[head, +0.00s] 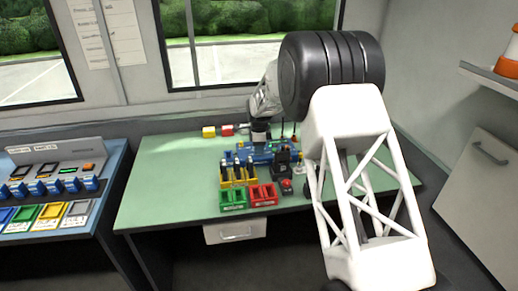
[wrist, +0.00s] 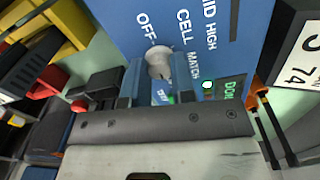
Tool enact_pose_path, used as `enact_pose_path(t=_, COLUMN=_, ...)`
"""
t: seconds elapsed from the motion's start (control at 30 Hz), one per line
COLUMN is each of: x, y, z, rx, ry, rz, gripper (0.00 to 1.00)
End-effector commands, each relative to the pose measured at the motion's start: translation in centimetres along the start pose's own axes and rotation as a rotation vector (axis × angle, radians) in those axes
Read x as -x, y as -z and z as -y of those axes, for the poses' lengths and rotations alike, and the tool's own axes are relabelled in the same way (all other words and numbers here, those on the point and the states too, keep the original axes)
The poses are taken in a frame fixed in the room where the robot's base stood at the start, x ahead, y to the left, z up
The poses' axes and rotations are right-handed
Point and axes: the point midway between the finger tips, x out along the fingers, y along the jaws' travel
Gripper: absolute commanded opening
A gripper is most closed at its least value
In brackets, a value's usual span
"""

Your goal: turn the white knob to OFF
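In the wrist view the white knob (wrist: 158,62) sits on a blue panel (wrist: 115,20), just beside the printed word OFF. My gripper (wrist: 159,78) reaches to the panel, with one finger on each side of the knob. The fingers stand apart by about the knob's width; I cannot tell whether they touch it. The knob's pointing direction is unclear. In the head view my gripper (head: 260,143) is low over the blue panel (head: 258,157) on the green table, and the knob is hidden there.
Yellow-and-blue holders (head: 238,173), a green tray (head: 233,199) and a red tray (head: 264,194) stand in front of the panel. Yellow and red blocks (head: 209,132) lie behind to the left. The table's left part is clear.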

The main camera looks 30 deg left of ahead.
Motion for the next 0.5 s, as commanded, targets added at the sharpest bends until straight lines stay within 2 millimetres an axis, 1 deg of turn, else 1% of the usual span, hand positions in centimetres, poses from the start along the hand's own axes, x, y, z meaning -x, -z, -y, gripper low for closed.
enact_pose_path(t=0.03, x=0.00, y=0.00, z=0.00, rx=0.000, ry=0.000, rz=0.000, gripper=0.14)
enact_pose_path(t=0.1, x=0.00, y=0.00, z=0.00, rx=0.000, ry=0.000, rz=0.000, gripper=0.04)
enact_pose_path(t=0.13, x=0.00, y=0.00, z=0.00, rx=0.000, ry=0.000, rz=0.000, gripper=0.00)
enact_pose_path(t=0.5, x=0.04, y=-0.02, z=0.02, rx=0.043, ry=0.000, rz=-0.001, gripper=0.00)
